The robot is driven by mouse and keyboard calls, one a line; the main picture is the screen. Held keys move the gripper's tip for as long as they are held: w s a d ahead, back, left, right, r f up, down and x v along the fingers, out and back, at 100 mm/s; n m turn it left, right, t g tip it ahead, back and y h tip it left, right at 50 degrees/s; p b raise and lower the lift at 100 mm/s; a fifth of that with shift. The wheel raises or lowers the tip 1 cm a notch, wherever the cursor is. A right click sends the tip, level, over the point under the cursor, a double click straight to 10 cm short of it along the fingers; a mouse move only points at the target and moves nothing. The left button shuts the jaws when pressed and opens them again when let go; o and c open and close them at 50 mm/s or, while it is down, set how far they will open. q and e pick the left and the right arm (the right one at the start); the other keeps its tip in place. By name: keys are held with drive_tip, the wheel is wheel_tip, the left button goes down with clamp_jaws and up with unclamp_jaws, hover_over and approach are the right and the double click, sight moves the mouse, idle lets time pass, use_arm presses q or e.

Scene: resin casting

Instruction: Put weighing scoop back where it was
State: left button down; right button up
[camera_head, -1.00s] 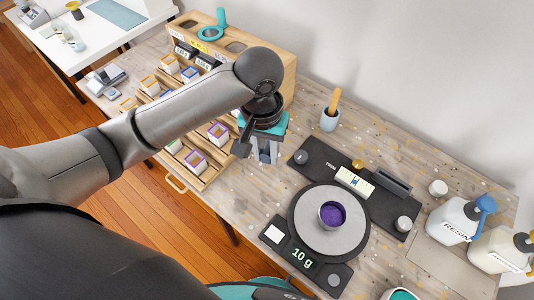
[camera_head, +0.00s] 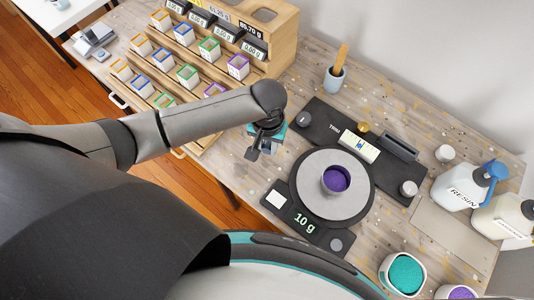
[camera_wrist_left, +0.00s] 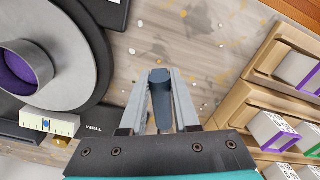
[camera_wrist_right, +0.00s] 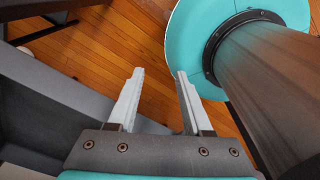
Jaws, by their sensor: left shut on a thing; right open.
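My left gripper (camera_head: 264,148) is over the wooden table, between the scale and the rack. In the left wrist view its fingers (camera_wrist_left: 160,80) are shut on a dark blue-grey piece, seemingly the weighing scoop (camera_wrist_left: 161,98); its shape is mostly hidden. The wooden rack (camera_head: 286,42) has oval openings in its top, partly cut off by the picture's upper edge. My right gripper (camera_wrist_right: 156,88) is open and empty above the floor beside my own body, outside the head view.
A black scale (camera_head: 307,184) reads 10 g and carries a cup (camera_head: 336,181) of purple powder. A blue-grey holder (camera_head: 333,82) with a wooden-handled tool stands behind. Resin bottles (camera_head: 466,184) stand at right. Jars of teal (camera_head: 404,274) and purple powder (camera_head: 456,293) are at the front right.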

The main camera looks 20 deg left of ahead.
sight(267, 159)
use_arm(q)
drive_tip(key=shift+f+b, duration=0.65)
drive_tip(key=shift+f, duration=1.55)
drive_tip(key=shift+f, duration=0.2)
drive_tip(key=c, duration=0.6)
unclamp_jaws()
drive_tip(key=shift+c, duration=0.2)
drive_tip(key=shift+r, duration=0.15)
wheel_tip(267, 159, up, 12)
drive_tip(key=p, duration=0.3)
drive_tip(key=shift+s+p, duration=0.1)
drive_tip(key=shift+p, duration=0.25)
drive_tip(key=shift+d, duration=0.1)
